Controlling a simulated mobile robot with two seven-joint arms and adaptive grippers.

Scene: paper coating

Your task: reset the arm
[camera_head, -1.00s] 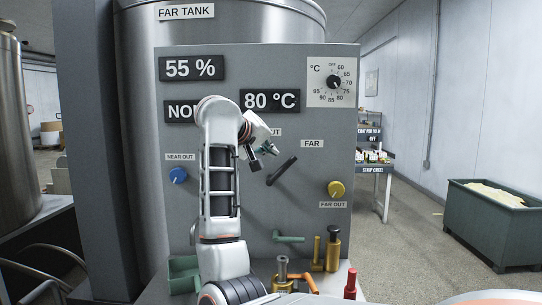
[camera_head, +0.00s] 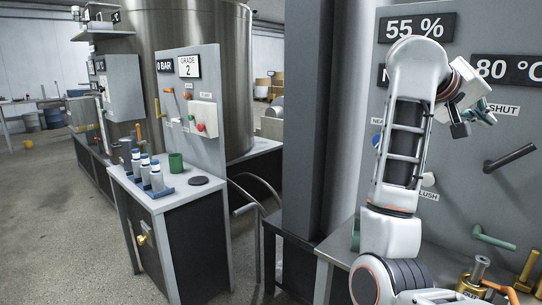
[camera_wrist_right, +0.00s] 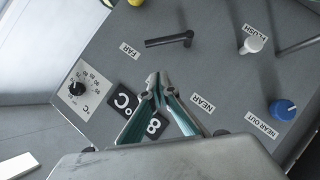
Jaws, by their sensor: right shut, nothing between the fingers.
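My right arm rises at the right of the head view. My right gripper (camera_head: 487,115) is shut and empty, in front of the grey tank panel (camera_head: 460,200), by the SHUT label. It is above and left of a black lever handle (camera_head: 510,158). In the right wrist view the gripper's green-sided fingers (camera_wrist_right: 158,86) come together at the tips, over the panel's face, apart from the knobs. The black lever (camera_wrist_right: 168,40) shows above them there, a blue knob (camera_wrist_right: 283,109) to the right and a black dial (camera_wrist_right: 77,89) to the left. My left gripper is not in view.
A cabinet (camera_head: 190,205) at left carries several bottles (camera_head: 150,170), a green cup (camera_head: 176,162) and a black disc (camera_head: 198,181). A green handle (camera_head: 493,238) and brass fittings (camera_head: 475,280) stand below my right gripper. Open floor (camera_head: 60,220) lies at far left.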

